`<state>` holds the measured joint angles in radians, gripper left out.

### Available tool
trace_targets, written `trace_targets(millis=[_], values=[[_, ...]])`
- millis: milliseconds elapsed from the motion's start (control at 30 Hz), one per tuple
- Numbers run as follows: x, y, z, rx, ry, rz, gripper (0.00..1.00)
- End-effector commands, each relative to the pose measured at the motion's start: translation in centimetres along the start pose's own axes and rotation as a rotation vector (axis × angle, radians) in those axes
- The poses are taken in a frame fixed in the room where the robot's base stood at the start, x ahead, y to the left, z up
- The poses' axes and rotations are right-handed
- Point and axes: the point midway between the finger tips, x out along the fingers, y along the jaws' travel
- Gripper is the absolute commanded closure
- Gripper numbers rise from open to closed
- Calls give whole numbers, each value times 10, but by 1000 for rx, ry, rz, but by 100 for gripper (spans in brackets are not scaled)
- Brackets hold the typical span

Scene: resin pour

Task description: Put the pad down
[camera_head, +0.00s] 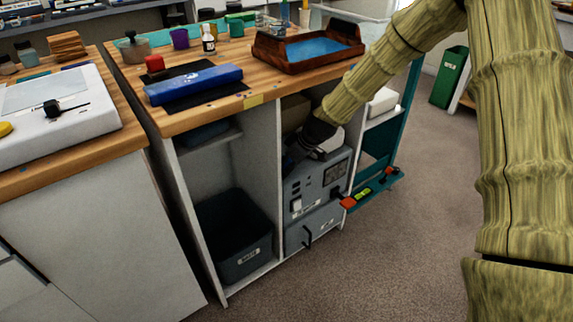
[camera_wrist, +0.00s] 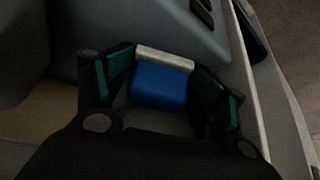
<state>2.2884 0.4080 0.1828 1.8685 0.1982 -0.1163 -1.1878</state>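The pad (camera_wrist: 160,88) is a small blue block with a pale grey-white strip along its far side. In the wrist view it sits between the green-lined fingers of my gripper (camera_wrist: 164,66), which appear to touch it on both sides. In the head view my dark gripper (camera_head: 310,143) reaches into the cabinet's right bay, just above the grey machine (camera_head: 318,188). Its fingertips and the blue pad cannot be made out there. Whether the pad touches a surface beneath is too dark to tell.
The cabinet's divider and side walls close in around my gripper. The wooden worktop (camera_head: 185,124) above holds a blue case (camera_head: 195,85) and a wooden-framed tray (camera_head: 262,48). A dark bin (camera_head: 233,240) stands in the left bay. A spirit level (camera_head: 371,188) lies on the teal ledge at right.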

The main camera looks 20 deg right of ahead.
Motion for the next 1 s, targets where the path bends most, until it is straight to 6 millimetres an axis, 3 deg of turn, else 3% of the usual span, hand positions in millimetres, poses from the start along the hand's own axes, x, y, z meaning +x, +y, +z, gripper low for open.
trace_targets(millis=[100, 300, 800, 1000], values=[[2, -2, 7, 5, -9, -6, 38], [-8, -2, 1, 3, -9, -6, 38], [-98, 0, -4, 2, -2, -3, 38], [-120, 0, -4, 2, -3, -4, 38]])
